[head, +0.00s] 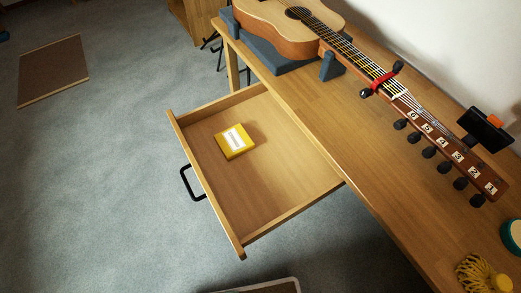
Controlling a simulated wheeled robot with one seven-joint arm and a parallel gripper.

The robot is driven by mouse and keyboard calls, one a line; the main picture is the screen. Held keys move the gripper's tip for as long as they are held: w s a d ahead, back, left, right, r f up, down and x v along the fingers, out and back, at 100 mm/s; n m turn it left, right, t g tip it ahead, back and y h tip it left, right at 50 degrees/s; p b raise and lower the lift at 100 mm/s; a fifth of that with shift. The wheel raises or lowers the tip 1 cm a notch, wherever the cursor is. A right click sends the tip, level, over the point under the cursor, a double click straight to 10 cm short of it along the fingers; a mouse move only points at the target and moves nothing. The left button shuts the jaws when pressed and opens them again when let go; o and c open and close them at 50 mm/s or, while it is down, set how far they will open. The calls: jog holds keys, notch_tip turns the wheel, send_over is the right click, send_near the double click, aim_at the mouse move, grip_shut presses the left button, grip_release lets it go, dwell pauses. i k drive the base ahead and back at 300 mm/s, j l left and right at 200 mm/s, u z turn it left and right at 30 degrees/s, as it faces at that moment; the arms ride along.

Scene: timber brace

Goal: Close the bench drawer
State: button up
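The bench drawer (222,195) stands pulled far out from under the wooden bench (385,165), toward the left. Its black handle (187,184) is on the outer side of the drawer front, over the grey floor. A yellow box (235,142) with a white label lies inside the drawer, toward its far end. Nothing touches the handle or the drawer front. My gripper is not in view.
A guitar (300,22) rests on a dark grey support (263,58) on the bench, its numbered headstock (455,150) pointing toward the front right. A yellow item (480,275) lies at the bench's near right. Open carpet (100,165) lies left of the drawer.

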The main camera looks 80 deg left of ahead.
aim_at(252, 194)
jog(key=u, duration=2.95)
jog(key=i+u, duration=0.1)
